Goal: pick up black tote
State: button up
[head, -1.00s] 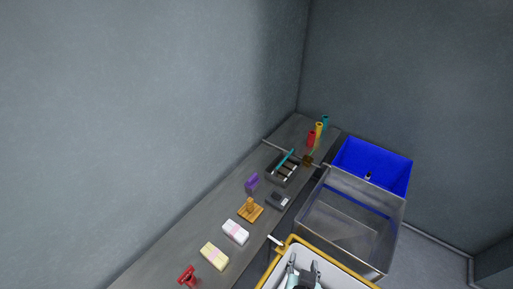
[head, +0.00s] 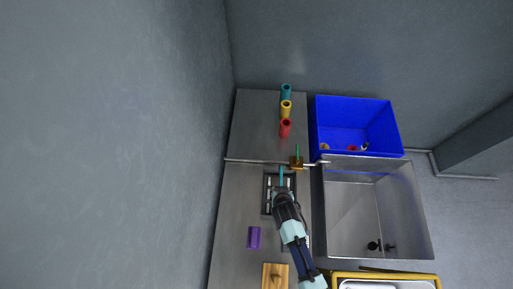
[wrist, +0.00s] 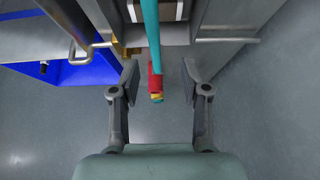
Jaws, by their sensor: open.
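The black tote (head: 265,204) is a small dark tray on the grey bench, partly hidden under my arm. A teal bar (head: 281,174), which looks like its handle, shows just beyond my gripper (head: 281,191). In the wrist view, the teal bar (wrist: 152,38) runs down from the top edge to between the two fingers of my gripper (wrist: 160,76). The fingers are apart, one on each side of the bar, with gaps visible. I cannot tell the height between fingers and bar.
Teal, yellow and red cylinders (head: 286,108) stand at the bench's far end. A small brown block (head: 296,163) with a green stick is near the tote. A purple block (head: 254,237) lies nearer. A blue bin (head: 355,103) and steel basin (head: 418,215) are right.

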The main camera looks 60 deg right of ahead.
jog(key=shift+s+f, duration=0.1)
jog(key=shift+s, duration=0.15)
jog(key=shift+d+f, duration=0.25)
jog(key=shift+f, duration=0.6)
jog(key=x, duration=0.5)
jog(key=shift+w+d+f, duration=0.1)
jog(key=shift+d+f, duration=0.1)
jog(key=shift+f, duration=0.1)
grip_shut()
